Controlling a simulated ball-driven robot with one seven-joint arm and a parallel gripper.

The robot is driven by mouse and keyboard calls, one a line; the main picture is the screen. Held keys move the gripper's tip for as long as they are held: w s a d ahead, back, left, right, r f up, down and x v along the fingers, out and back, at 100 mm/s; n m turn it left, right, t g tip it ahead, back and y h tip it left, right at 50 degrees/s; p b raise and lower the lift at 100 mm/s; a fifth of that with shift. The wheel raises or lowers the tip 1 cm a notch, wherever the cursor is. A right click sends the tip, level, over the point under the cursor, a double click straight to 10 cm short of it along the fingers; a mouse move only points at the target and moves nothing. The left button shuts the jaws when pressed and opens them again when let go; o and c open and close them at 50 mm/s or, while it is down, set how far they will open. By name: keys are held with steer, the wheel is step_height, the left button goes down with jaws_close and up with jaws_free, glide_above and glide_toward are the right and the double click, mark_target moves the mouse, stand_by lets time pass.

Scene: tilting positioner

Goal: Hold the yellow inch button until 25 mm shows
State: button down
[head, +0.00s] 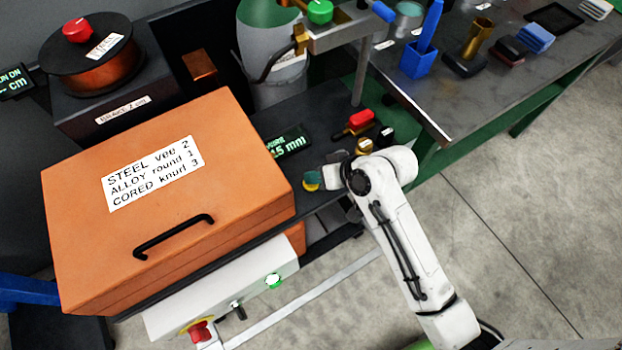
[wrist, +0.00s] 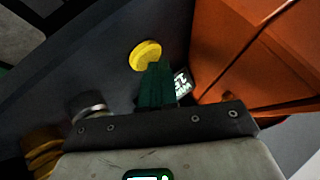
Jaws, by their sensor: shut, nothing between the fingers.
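The yellow inch button (wrist: 145,54) is a round disc on the dark bench top in the wrist view. In the head view a sliver of the yellow button (head: 310,187) shows beside my gripper (head: 313,177). My gripper is shut and empty. In the wrist view its dark green fingertips (wrist: 157,66) overlap the button's lower right edge; I cannot tell whether they touch it. The green-lit display (head: 289,143) appears to read 15 mm, with its left edge close to the orange box.
The large orange box (head: 165,190) with a handle stands close left of my gripper. A red-topped control (head: 361,120) and several knobs sit just behind it. A small label (wrist: 182,83) lies right of the fingers. A steel bench (head: 470,80) stands at the right.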

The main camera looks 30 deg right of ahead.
steer(key=shift+r+p, duration=0.9)
steer(key=shift+p, duration=0.1)
steer(key=shift+r, duration=0.1)
step_height(320, 180, up, 5)
steer(key=p, duration=0.5)
steer(key=shift+s+d+f, duration=0.1)
steer(key=shift+s+f, duration=0.1)
steer(key=shift+s, duration=0.05)
steer(key=s+d+g+h, duration=0.2)
steer(key=s+d+g, duration=0.1)
steer(key=s, duration=0.8)
steer(key=s+d+n+g+h+b, duration=0.1)
steer(key=s+d+g+h, duration=0.2)
steer(key=s, duration=0.8)
steer(key=shift+d+f+h, duration=0.3)
steer(key=shift+d+f, duration=0.1)
steer(key=shift+d, duration=0.05)
